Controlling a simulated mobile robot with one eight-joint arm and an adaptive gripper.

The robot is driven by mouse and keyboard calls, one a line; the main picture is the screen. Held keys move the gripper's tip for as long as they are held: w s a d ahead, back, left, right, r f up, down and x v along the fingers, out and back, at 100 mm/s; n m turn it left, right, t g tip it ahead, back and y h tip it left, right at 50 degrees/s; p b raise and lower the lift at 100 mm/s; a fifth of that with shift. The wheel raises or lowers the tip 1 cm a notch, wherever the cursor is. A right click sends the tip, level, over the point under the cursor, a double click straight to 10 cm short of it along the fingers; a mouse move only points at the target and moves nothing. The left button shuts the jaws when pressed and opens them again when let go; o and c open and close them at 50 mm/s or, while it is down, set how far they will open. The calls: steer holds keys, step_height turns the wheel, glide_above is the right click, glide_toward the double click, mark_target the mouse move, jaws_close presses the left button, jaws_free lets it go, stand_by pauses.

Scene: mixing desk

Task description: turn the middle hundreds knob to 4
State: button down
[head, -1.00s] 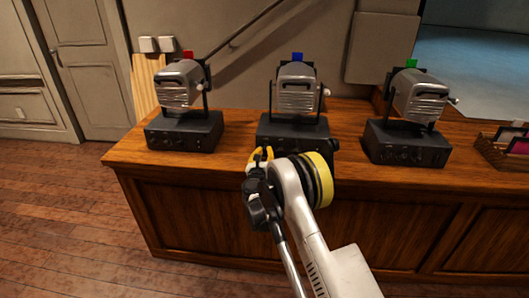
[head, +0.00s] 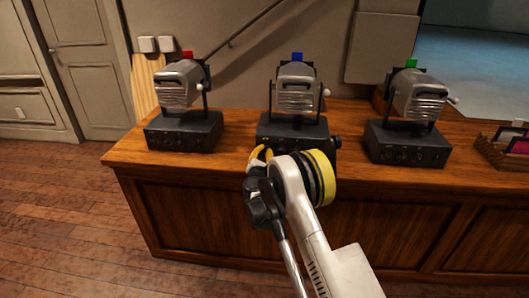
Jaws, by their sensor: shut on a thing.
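The middle lamp (head: 297,93) has a silver housing and a blue marker (head: 297,57) on top. It stands on a black control box (head: 292,129) on the desk. My gripper (head: 261,152), with yellow-orange fingertips, is at the lower left front of that box. The fingers are shut on a knob there, most likely the hundreds knob. The knob, its number and its pointer are hidden by the gripper and arm. My white arm with a yellow-ringed joint covers the front of the box to the right.
A lamp with a red marker (head: 178,87) stands on the left and one with a green marker (head: 420,97) on the right, each on a black box with small knobs. A wooden tray (head: 498,158) is at the far right. Bare desk (head: 345,160) lies between the boxes.

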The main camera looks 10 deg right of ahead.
steer(key=m, duration=0.8)
steer(key=shift+y, duration=0.3)
steer(key=m, duration=0.3)
steer(key=shift+m, duration=1.9)
steer(key=c, duration=1.3)
jaws_free()
steer(key=shift+d, duration=0.1)
